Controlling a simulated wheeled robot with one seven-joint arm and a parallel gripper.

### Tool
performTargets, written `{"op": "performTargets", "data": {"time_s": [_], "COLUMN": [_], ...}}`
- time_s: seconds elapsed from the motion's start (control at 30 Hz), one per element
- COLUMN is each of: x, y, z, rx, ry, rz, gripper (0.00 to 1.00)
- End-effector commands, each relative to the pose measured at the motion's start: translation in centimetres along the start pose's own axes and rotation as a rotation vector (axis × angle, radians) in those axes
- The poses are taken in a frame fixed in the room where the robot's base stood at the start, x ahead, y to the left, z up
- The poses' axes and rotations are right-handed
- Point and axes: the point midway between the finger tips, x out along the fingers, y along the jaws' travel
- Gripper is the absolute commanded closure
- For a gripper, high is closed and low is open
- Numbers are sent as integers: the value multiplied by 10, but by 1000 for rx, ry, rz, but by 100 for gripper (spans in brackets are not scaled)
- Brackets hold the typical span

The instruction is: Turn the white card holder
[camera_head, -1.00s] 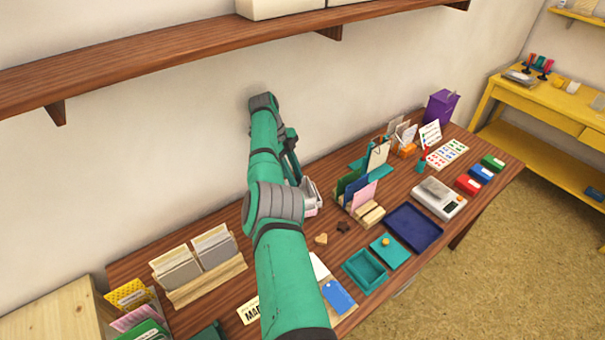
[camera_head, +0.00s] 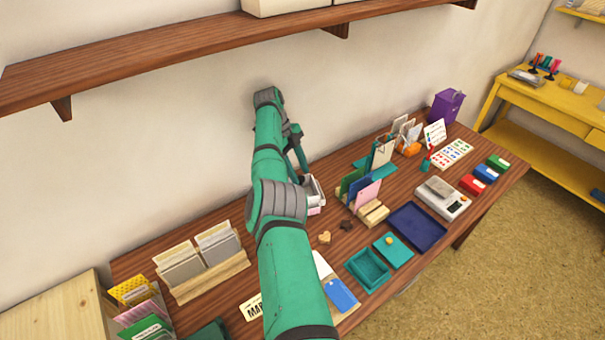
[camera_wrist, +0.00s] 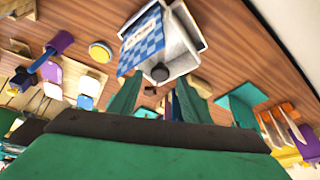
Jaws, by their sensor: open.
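The white card holder (camera_head: 316,188) stands on the brown table near the wall, partly hidden by my arm in the head view. In the wrist view it is a white open box (camera_wrist: 181,62) with a blue checkered card (camera_wrist: 141,45) at one side and a dark round knob on its near edge. My gripper (camera_wrist: 158,98) is open, with its two green fingers spread just short of the holder's near edge, around the line of the knob. In the head view my gripper (camera_head: 301,160) is beside the holder, on the wall side. I cannot tell whether a finger touches it.
A wooden rack with grey cards (camera_head: 205,262) stands to the left. A wooden holder with coloured cards (camera_head: 375,214) stands to the right, close by. A navy tray (camera_head: 417,228) and teal box (camera_head: 367,269) lie in front. A wooden shelf (camera_head: 190,45) runs above.

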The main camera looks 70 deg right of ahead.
Motion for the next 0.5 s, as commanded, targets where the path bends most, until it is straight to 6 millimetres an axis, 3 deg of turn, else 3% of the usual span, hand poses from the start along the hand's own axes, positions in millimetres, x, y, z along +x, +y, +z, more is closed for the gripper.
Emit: {"op": "performTargets", "data": {"time_s": [0.17,0.5], "x": [-22,-34], "y": [0,9], "z": [-10,-18], "rx": [1,-5], "ry": [-2,-8], "rz": [-2,-9], "gripper": [57,57]}}
